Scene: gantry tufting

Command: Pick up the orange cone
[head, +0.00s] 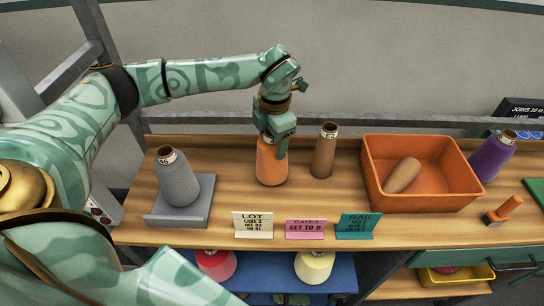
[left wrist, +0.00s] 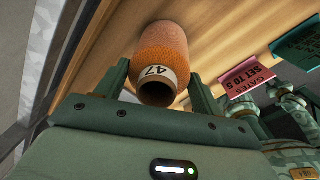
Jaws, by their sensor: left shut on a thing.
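The orange cone (head: 271,164) is upright at the middle of the wooden shelf top (head: 225,190). I cannot tell if its base touches the wood. My left gripper (head: 276,140) comes down from above and is shut on the cone's upper part, hiding its top. In the left wrist view the cone (left wrist: 163,50) sits between the two fingers, with a white band marked 47 at its narrow open end.
A brown cone (head: 324,152) stands close to the right. A grey cone (head: 177,178) stands on a grey stand (head: 181,217) at left. An orange bin (head: 420,202) holds a tan cone (head: 403,175). A purple cone (head: 490,158) is far right. Cream (head: 253,224), pink (head: 305,229) and teal (head: 357,226) signs line the front edge.

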